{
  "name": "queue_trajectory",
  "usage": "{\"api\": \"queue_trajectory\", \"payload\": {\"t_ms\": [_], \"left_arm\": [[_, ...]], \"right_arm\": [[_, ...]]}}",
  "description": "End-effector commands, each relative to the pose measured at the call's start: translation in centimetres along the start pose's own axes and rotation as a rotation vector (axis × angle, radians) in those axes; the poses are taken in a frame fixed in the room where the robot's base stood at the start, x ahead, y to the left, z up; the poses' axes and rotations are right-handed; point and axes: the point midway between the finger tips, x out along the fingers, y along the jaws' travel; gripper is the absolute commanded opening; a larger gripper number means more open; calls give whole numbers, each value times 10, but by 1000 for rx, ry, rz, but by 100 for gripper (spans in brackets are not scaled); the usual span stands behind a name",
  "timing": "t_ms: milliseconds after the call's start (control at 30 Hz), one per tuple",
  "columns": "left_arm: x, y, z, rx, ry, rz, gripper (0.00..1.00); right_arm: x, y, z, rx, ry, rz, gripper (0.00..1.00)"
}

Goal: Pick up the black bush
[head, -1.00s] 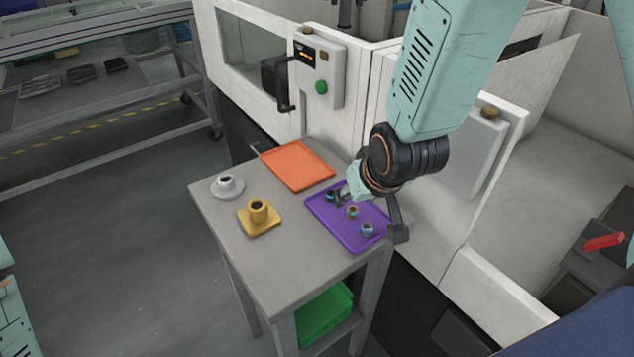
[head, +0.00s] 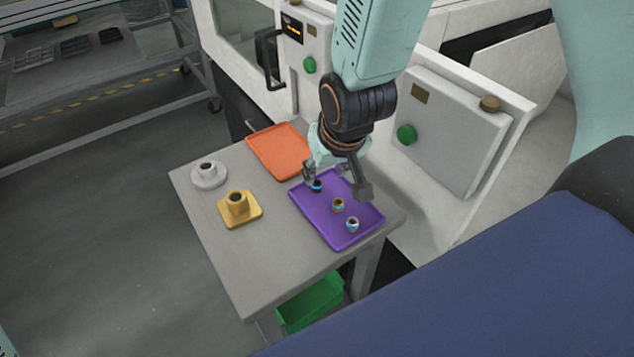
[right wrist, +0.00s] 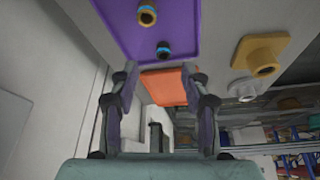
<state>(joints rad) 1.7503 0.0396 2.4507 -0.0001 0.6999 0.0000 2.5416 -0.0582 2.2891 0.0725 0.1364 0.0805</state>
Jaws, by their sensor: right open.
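The black bush (head: 317,186) with a blue ring stands on the purple tray (head: 325,222), at its far left part. It also shows in the right wrist view (right wrist: 163,50), just beyond my fingertips. My right gripper (head: 316,172) is open and empty, just above and beside the black bush. In the right wrist view its two fingers (right wrist: 160,82) are spread apart, with the bush ahead of the gap. Whether a finger touches the bush I cannot tell. A brass-coloured bush (head: 338,206) and a pale grey-blue bush (head: 352,224) stand nearer on the tray. My left gripper is not in view.
An orange tray (head: 278,150) lies behind the purple tray on the grey table (head: 250,270). A yellow holder (head: 240,218) and a white holder (head: 209,182) stand at the left. A white machine (head: 455,130) rises behind the table. A green bin (head: 310,302) sits below.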

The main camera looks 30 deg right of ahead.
Motion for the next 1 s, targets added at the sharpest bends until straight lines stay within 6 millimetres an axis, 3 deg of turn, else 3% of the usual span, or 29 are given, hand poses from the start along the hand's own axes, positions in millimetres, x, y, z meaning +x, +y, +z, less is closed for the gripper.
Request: {"api": "queue_trajectory", "payload": {"t_ms": [400,733,1000], "left_arm": [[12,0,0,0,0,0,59],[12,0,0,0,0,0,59],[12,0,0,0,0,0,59]], "right_arm": [[55,-4,-3,-2,-1,0,47],[61,-3,-6,-3,1,-1,47],[61,-2,-6,-3,1,-1,24]]}}
